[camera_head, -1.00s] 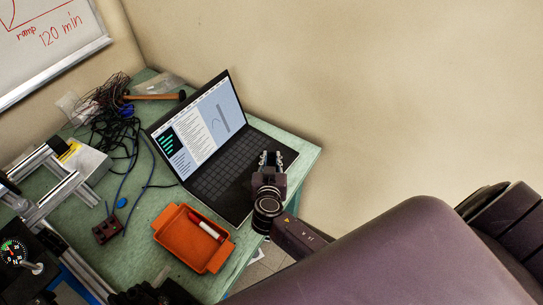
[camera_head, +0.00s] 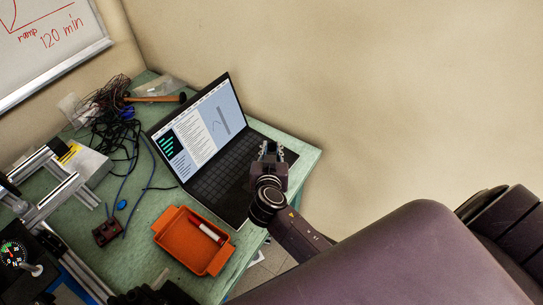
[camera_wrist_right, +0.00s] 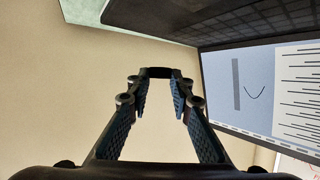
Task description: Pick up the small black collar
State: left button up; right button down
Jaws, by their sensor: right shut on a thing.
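My right gripper (camera_head: 269,148) is up in front of the laptop's right part. In the right wrist view its two fingers (camera_wrist_right: 158,80) reach away from the camera. A small black piece (camera_wrist_right: 158,72), which looks like the collar, spans the gap between the fingertips, and the gripper is shut on it. In the head view the piece is too small and dark to make out clearly between the fingertips. Nothing in the right wrist view shows it touching the table or laptop. I cannot make out my left gripper in these views.
An open laptop (camera_head: 190,140) stands on the green table (camera_head: 170,200). Tangled cables (camera_head: 115,130), a hammer (camera_head: 158,98) and a metal frame (camera_head: 70,190) fill the left side. The wall (camera_head: 400,100) bounds the right.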

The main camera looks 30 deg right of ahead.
notch_tip(320, 180, up, 14)
jog(key=shift+b, duration=0.4)
jog(key=shift+f, duration=0.1)
dwell(0.3)
